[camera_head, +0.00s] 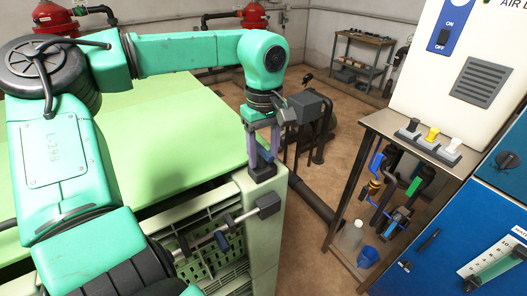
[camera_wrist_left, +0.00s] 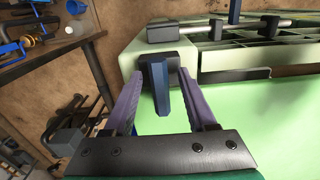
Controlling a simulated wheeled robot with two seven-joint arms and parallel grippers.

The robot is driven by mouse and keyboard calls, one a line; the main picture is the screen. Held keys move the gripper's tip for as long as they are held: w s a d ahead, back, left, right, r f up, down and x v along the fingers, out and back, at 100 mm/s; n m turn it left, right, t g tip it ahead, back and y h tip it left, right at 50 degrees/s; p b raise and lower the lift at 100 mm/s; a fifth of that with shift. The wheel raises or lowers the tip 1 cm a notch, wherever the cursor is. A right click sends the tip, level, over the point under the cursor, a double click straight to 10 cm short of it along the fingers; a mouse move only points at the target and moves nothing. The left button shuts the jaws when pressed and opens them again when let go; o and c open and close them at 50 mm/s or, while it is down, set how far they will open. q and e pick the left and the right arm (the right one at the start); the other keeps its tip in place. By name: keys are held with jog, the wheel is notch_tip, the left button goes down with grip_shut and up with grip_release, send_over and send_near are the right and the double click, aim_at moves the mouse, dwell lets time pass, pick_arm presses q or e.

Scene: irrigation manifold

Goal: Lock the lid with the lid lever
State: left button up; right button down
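My left gripper (camera_head: 260,152) points down at the near right corner of the green box (camera_head: 268,230), over the edge of its light green lid (camera_head: 120,125). In the left wrist view its two purple fingers (camera_wrist_left: 160,76) are apart. The dark blue lid lever (camera_wrist_left: 156,86) shows between them, with a visible gap on each side. The lever joins a black block (camera_wrist_left: 142,62) at the box's corner; in the head view the gripper largely hides it. I cannot tell whether the lever is at finger depth. My right gripper is not in view.
A metal rod with black end blocks (camera_head: 268,205) runs along the box's slatted front. To the right stand a metal table (camera_head: 380,122) with several coloured valves and a blue cabinet (camera_head: 450,235). Brown floor (camera_head: 310,250) lies clear between box and table.

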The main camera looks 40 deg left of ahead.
aim_at(264, 150)
pick_arm(q)
jog(key=shift+r, duration=0.1)
jog(key=shift+r, duration=0.3)
notch_tip(264, 150, up, 14)
jog(key=b, duration=0.1)
jog(key=shift+f, duration=0.25)
